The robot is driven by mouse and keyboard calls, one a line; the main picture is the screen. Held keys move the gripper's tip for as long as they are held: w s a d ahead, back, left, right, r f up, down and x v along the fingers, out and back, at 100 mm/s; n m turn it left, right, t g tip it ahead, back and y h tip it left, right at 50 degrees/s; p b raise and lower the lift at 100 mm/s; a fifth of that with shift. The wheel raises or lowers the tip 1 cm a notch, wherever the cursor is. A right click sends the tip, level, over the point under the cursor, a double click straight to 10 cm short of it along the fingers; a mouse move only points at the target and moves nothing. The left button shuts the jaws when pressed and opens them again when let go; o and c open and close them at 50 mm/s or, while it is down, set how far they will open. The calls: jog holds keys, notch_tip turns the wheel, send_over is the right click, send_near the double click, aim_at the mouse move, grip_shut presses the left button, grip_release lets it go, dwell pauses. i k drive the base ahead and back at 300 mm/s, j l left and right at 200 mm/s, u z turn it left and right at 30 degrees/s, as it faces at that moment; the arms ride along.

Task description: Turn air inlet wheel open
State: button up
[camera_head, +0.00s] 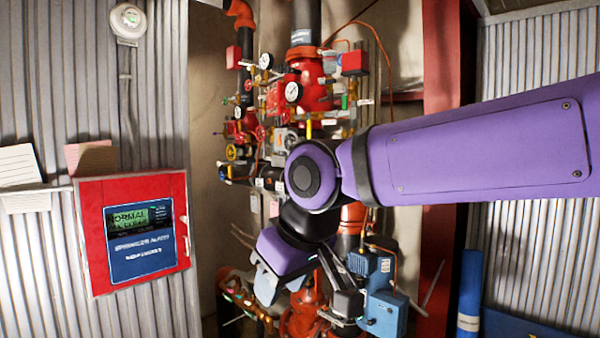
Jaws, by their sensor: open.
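The riser assembly (309,85) stands in the recess at the centre, with red valves, dark pipes and gauges. Small handwheels show at its left: a yellow wheel (231,152) and a red wheel (260,132). I cannot tell which wheel is the air inlet wheel; labels are too small to read. My gripper (308,296) hangs low in front of the lower pipework, below and right of these wheels. It is open, with no object visible in it. My purple arm reaches in from the right and hides the middle of the assembly.
A red panel (88,230) with a "NORMAL" display is on the corrugated wall at left. A blue box (385,308) sits close right of my gripper. A red column (446,60) and a blue roll (470,290) stand at right. Thin copper tubes surround the assembly.

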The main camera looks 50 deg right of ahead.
aim_at(249, 84)
jog(key=z, duration=1.2)
jog(key=i+j, duration=0.15)
jog(key=i, duration=0.05)
